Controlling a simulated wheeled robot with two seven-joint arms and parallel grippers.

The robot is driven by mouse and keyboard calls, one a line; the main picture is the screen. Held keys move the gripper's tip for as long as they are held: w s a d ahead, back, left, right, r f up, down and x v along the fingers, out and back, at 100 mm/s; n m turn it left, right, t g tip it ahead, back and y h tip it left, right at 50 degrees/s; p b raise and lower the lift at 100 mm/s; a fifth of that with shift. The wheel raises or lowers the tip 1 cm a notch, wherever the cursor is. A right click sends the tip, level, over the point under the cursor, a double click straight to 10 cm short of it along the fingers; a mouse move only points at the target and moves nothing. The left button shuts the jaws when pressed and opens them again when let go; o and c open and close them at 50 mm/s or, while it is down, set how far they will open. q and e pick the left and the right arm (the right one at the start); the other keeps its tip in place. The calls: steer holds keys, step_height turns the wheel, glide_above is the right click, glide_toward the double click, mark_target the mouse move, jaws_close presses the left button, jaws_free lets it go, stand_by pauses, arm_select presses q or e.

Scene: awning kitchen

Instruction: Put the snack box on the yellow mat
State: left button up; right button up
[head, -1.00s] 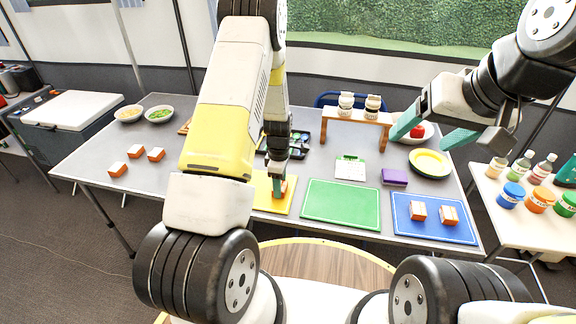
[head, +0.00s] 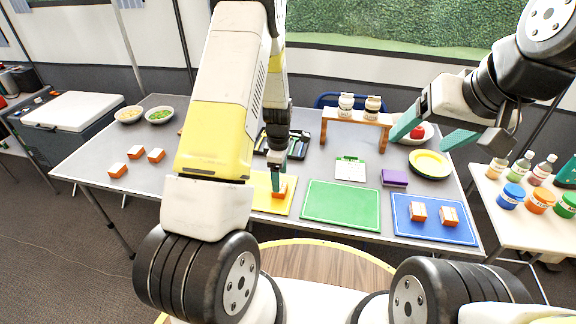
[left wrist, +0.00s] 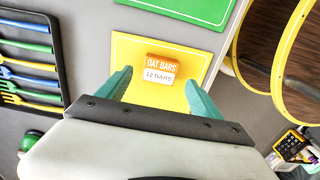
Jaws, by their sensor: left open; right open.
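An orange and white snack box (left wrist: 161,69) labelled "OAT BARS" lies on the yellow mat (left wrist: 130,50) in the left wrist view. In the head view the box (head: 280,190) sits on the yellow mat (head: 284,208), partly behind my left gripper. My left gripper (left wrist: 160,85) is open, its teal fingers apart on either side of the box with gaps showing. In the head view my left gripper (head: 277,172) hangs over the mat. My right gripper (head: 432,135) is open and empty, raised over the right of the table.
Similar boxes (head: 136,152) stand at the table's left. Two more boxes (head: 418,212) stand on the blue mat (head: 432,230). A green mat (head: 340,204) lies beside the yellow one. A cutlery tray (head: 297,148) and a small shelf with jars (head: 356,117) stand behind.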

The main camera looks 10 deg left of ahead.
arm_select(q)
step_height(320, 180, up, 7)
step_height(320, 180, up, 11)
steer(key=m+t+h, duration=0.1)
steer(key=m, duration=0.2)
glide_above(281, 193)
steer(key=s+r+m+t+h, duration=0.1)
steer(key=s+r+m+t, duration=0.1)
steer(key=s+r+m, duration=0.7)
steer(key=s+d+r+m+t, duration=0.1)
steer(key=s+r+m+t, duration=0.2)
steer(key=s+r+m, duration=0.3)
steer(key=s+r, duration=0.3)
steer(key=s, duration=0.3)
steer(key=shift+s+r, duration=0.2)
steer(key=shift+s, duration=0.05)
steer(key=shift+d, duration=0.1)
